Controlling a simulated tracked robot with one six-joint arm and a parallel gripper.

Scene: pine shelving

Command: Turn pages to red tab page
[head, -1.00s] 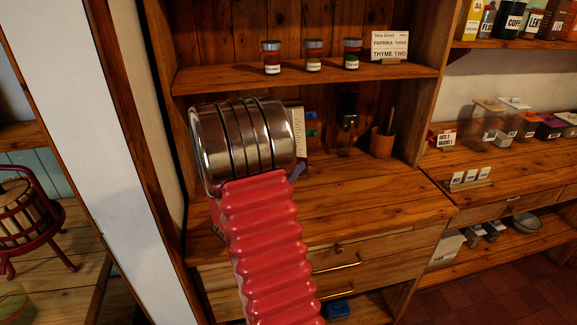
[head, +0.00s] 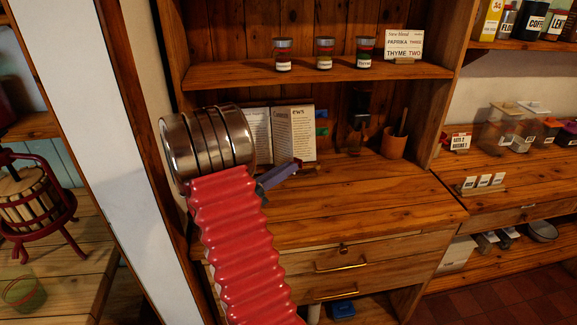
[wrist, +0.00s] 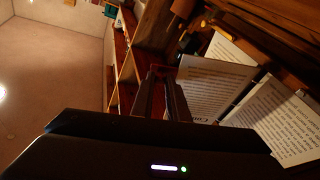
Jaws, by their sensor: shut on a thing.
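The open recipe book (head: 306,135) stands on the wooden counter at the back of the shelving, tilted up. Its left page (head: 258,130) is partly behind my arm. A printed leaf (head: 281,128) stands in front of the right page, covering part of its heading. My gripper (head: 297,164) is at the book's lower edge, shut on a page. The wrist view shows its fingers (wrist: 160,72) beside a printed page (wrist: 212,88); the exact grip is unclear.
Several small items line the surroundings: spice jars (head: 325,54) and a sign (head: 404,46) on the shelf above, a wooden utensil cup (head: 393,143) right of the book. The counter front (head: 370,200) is clear. A white post (head: 95,150) stands at the left.

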